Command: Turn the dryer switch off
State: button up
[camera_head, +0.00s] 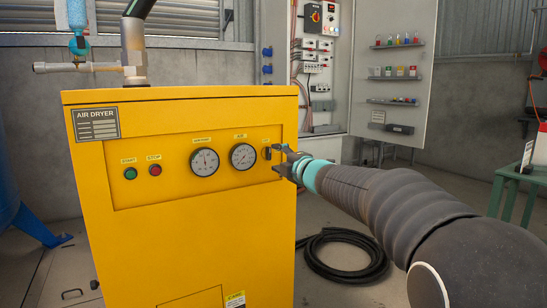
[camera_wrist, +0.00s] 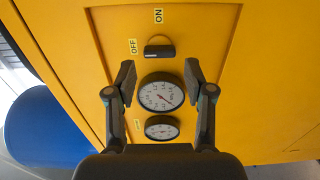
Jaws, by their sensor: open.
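The dryer switch (camera_wrist: 160,51) is a small black knob on the yellow panel in the wrist view. Its dark bar lies crosswise in that picture, with one end towards the OFF label (camera_wrist: 133,46). The ON label (camera_wrist: 158,16) is above it. I cannot tell which end of the bar is the pointer. In the head view the switch (camera_head: 267,153) is at the panel's right end. My gripper (camera_head: 278,158) is close in front of it there. In the wrist view my gripper (camera_wrist: 159,76) is open and empty, its fingertips spread below the knob in the picture.
The yellow air dryer (camera_head: 190,240) also carries two round gauges (camera_head: 243,156), a green button (camera_head: 130,174) and a red button (camera_head: 155,170). A blue tank (camera_wrist: 45,135) stands beside it. A black hose (camera_head: 345,254) lies coiled on the floor.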

jog(key=v, duration=0.8)
jog(key=shift+w, duration=0.1)
jog(key=w+d+f+m+h, duration=0.1)
jog(key=d+f+m+h, duration=0.6)
jog(key=d+f+m, duration=0.1)
jog(key=s+d+f+m+g+h+p, duration=0.1)
jog(key=s+d+f+m+g+h, duration=0.3)
jog(key=s+d+f+m, duration=0.45)
jog(key=s+f+m+g+p, duration=0.3)
jog(key=s+m+g, duration=0.35)
jog(key=s, duration=1.45)
jog(key=s+r+m+t+y+p, duration=0.1)
jog(key=s+r+m+p, duration=0.1)
jog(key=s, duration=0.9)
jog(key=shift+a+r+p, duration=0.25)
jog(key=shift+r+p, duration=0.45)
jog(key=shift+r, duration=0.2)
